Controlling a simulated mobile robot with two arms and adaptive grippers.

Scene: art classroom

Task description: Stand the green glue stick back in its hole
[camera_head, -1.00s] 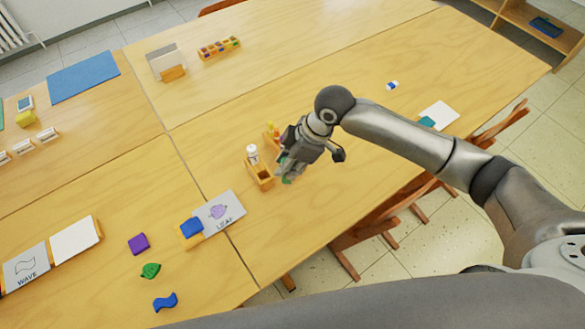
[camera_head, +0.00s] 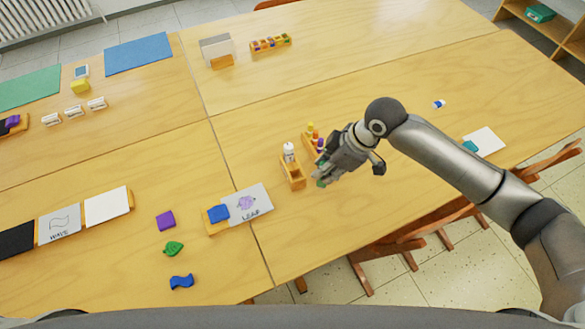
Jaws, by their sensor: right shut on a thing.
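My right gripper (camera_head: 324,174) is shut at the middle of the table, tilted downward to the left. A small green end (camera_head: 321,183) shows at its fingertips; I take it to be the green glue stick, mostly hidden by the fingers. Just behind the gripper is a wooden holder (camera_head: 306,150) with yellow, red and purple sticks standing in it; its right part is hidden by the gripper, so its empty hole is not visible. My left gripper is not in view.
A wooden box (camera_head: 294,182) with a white bottle (camera_head: 289,152) stands close left of the gripper. A leaf card (camera_head: 252,200) with a blue piece (camera_head: 218,214) lies nearer left. A chair (camera_head: 400,248) is at the near edge.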

